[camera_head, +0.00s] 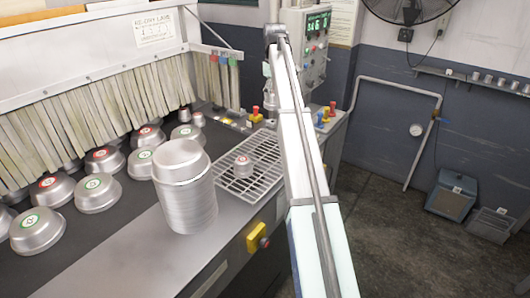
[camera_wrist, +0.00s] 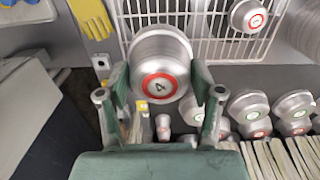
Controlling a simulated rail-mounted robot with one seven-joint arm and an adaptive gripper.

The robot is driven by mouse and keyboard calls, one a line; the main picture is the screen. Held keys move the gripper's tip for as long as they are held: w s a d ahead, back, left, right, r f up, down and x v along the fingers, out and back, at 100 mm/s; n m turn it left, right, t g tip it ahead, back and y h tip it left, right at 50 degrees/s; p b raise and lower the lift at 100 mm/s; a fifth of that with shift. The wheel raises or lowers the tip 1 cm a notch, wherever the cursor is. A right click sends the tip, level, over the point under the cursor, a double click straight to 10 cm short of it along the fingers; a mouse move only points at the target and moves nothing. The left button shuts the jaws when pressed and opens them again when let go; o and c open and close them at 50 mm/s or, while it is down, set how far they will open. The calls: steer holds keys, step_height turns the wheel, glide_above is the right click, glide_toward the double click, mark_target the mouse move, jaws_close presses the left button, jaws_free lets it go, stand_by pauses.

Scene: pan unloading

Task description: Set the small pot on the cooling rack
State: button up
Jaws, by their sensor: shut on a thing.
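In the wrist view my gripper (camera_wrist: 160,95) is shut on a metal pot (camera_wrist: 160,50). The pot has a red ring and a dark mark on the face turned to the camera, and a finger lies on each side of it. In this view it overlaps the edge of the wire cooling rack (camera_wrist: 188,22); its height over the rack cannot be told. The rack (camera_head: 228,181) also shows in the head view, with one small red-ringed pot (camera_head: 243,168) on it. That pot shows at the wrist view's top right (camera_wrist: 248,15). In the head view my arm hides most of the gripper.
A tall stack of metal pans (camera_head: 187,195) stands left of the rack. Several pots with red or green rings, such as this one (camera_head: 97,194), stand on the dark belt before the brush curtain (camera_head: 80,125). Much of the rack is bare.

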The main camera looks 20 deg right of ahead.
step_height(320, 180, down, 19)
steer(key=p, duration=0.5)
steer(key=shift+w+f, duration=0.1)
steer(key=shift+w, duration=0.05)
steer(key=shift+f, duration=0.15)
steer(key=o, duration=1.1)
steer(key=shift+o, duration=0.2)
step_height(320, 180, up, 12)
steer(key=b, duration=0.3)
